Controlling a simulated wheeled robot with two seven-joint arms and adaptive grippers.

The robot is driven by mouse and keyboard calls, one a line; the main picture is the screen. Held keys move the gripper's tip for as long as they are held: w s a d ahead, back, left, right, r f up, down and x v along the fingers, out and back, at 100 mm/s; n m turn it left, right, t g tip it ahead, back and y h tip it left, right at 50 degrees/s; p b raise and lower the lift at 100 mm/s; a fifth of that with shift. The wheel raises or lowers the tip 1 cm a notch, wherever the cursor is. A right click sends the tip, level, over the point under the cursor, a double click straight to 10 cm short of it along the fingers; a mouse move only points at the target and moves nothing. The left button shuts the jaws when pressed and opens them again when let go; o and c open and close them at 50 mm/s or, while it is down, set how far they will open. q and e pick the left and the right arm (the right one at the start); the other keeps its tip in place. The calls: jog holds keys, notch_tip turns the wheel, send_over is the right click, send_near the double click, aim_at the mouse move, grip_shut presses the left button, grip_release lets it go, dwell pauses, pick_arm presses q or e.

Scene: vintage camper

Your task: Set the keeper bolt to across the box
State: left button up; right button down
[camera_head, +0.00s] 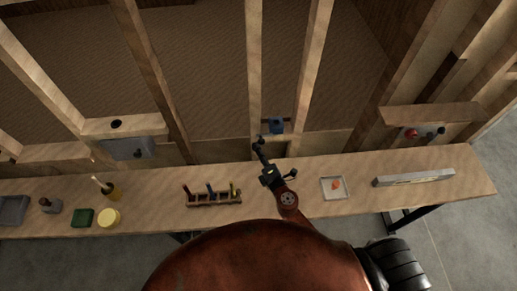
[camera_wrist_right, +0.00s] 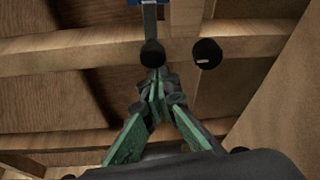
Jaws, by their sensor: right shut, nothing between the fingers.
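A small blue box (camera_head: 276,126) sits between two wooden studs behind the bench; its lower edge (camera_wrist_right: 149,3) shows at the top of the right wrist view. A grey bar (camera_wrist_right: 149,22) runs down from it to a round black knob (camera_wrist_right: 152,53). I cannot tell for sure which part is the keeper bolt or how it is set. My right gripper (camera_head: 261,147) is in front of and below the box. Its green-padded fingers (camera_wrist_right: 157,82) are shut and empty, with the tips close below the knob; contact cannot be told. My left gripper is not in view.
A second black round piece (camera_wrist_right: 208,53) is right of the knob. The bench (camera_head: 150,205) carries a tool rack (camera_head: 213,200), a white tray (camera_head: 334,188), a level (camera_head: 413,178) and a yellow-lidded pot (camera_head: 108,218). A grey box (camera_head: 128,149) hangs at left.

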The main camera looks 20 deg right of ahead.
jog(key=a+f+b, duration=0.1)
jog(key=a, duration=0.3)
jog(key=s+d+b, duration=0.1)
jog(key=s, duration=0.8)
jog(key=shift+d+r+b, duration=0.25)
jog(key=shift+r+b, duration=0.1)
jog(key=shift+r, duration=0.1)
